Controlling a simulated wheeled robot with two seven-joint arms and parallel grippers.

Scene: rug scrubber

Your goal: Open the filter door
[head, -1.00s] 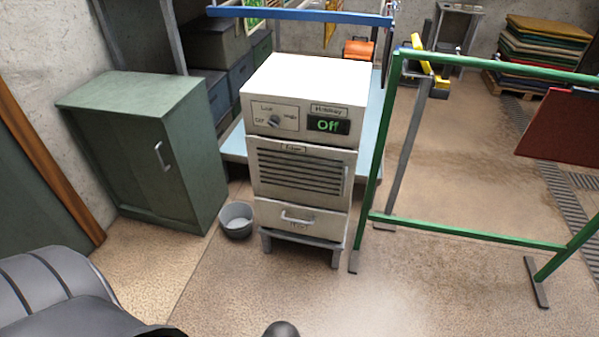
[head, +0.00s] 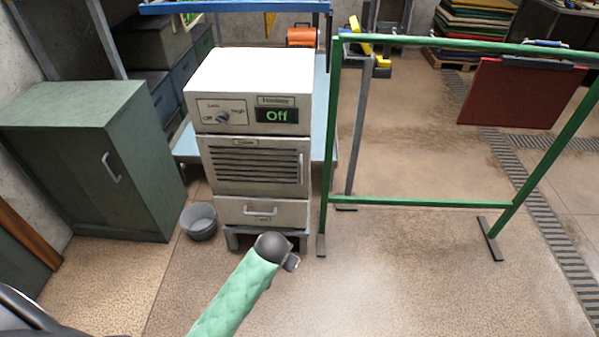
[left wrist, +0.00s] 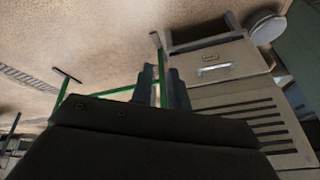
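The filter door (head: 252,181) is the slatted middle panel of a pale metal cabinet (head: 250,75). It is shut, with a vertical handle (head: 300,169) at its right edge. A dial and an "Off" display sit above it, and a drawer front below. In the left wrist view the slatted door (left wrist: 250,120) appears upside down. My left gripper (head: 291,263) is in front of the cabinet's lower part, mostly hidden by its wrist. In the left wrist view its fingers (left wrist: 160,88) are apart with nothing between them. My right gripper is not in view.
A green rack frame (head: 420,203) with a red mat (head: 520,95) stands just right of the cabinet. A grey bucket (head: 199,221) and a green cupboard (head: 90,160) are on the left. The floor in front is clear.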

